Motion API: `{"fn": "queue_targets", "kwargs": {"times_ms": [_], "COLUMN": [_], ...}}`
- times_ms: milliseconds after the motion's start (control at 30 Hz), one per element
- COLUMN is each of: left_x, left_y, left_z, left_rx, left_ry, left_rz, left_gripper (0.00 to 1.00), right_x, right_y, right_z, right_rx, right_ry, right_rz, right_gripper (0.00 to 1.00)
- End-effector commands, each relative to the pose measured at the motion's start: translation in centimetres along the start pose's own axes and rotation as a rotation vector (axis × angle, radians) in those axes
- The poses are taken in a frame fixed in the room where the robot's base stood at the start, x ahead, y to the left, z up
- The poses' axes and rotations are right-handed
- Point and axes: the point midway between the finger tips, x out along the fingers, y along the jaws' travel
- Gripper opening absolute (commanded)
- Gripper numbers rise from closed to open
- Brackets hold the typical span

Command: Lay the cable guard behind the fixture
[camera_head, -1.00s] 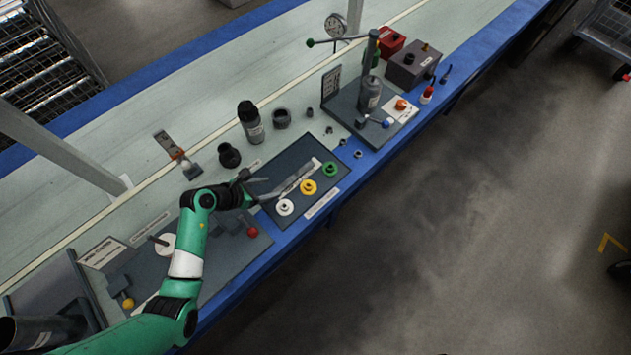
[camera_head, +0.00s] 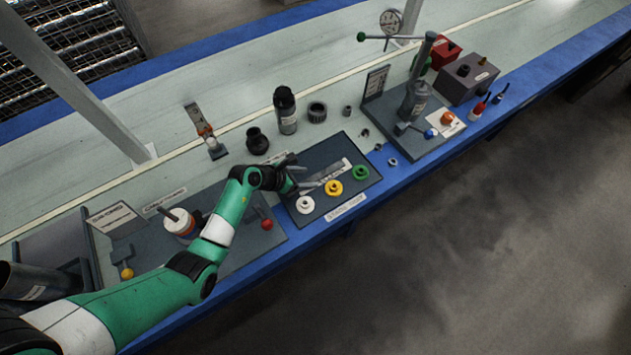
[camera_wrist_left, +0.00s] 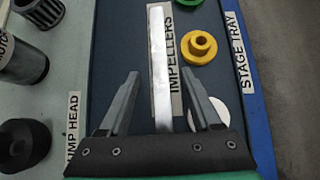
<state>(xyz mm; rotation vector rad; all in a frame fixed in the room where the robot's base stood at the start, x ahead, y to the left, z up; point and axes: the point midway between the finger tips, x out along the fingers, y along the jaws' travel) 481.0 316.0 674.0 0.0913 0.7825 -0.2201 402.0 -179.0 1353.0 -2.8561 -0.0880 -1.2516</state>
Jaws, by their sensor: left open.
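A thin, pale metal strip, which I take for the cable guard (camera_wrist_left: 159,45), lies lengthwise over the dark tray (camera_wrist_left: 117,40), beside the label reading IMPELLERS. My left gripper (camera_wrist_left: 163,76) is open, with one finger on each side of the strip in the left wrist view. I cannot tell whether the fingers touch it. In the head view my left gripper (camera_head: 298,174) is low over the tray's left end and partly hides the strip. A grey base with an upright post and lever, perhaps the fixture (camera_head: 416,101), stands to the right. My right gripper is in neither view.
White (camera_head: 305,204), yellow (camera_head: 334,188) and green (camera_head: 360,173) impellers sit on the tray's front side. A red-knobbed lever (camera_head: 267,224) is close to my left arm. The bench's blue edge runs along the front.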

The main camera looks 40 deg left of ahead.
Motion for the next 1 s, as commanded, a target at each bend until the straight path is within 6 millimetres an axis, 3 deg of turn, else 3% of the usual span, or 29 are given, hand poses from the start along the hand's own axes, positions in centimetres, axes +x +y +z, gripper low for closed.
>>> {"fn": "queue_targets", "kwargs": {"times_ms": [33, 100, 367, 733, 1000], "left_x": [1.46, 2.12, 2.15, 2.14, 2.14], "left_y": [-0.03, -0.01, 0.01, 0.0, 0.01], "left_z": [-0.47, -0.34, 0.02, -0.01, 0.0], "left_rx": [0.002, 0.0, -0.001, 0.0, 0.0], "left_ry": [-0.001, -0.001, -0.001, 0.0, -0.001], "left_rz": [-0.001, 0.0, 0.001, 0.001, 0.001], "left_gripper": [0.65, 0.65, 0.65, 0.0, 0.0], "right_x": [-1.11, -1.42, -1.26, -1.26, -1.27], "right_y": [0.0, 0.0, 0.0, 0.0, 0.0], "right_z": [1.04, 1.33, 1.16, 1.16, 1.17], "right_rx": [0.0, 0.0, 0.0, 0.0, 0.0], "right_ry": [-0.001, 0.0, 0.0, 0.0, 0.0], "right_rz": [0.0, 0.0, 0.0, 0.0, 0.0], "right_gripper": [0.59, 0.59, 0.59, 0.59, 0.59]}}
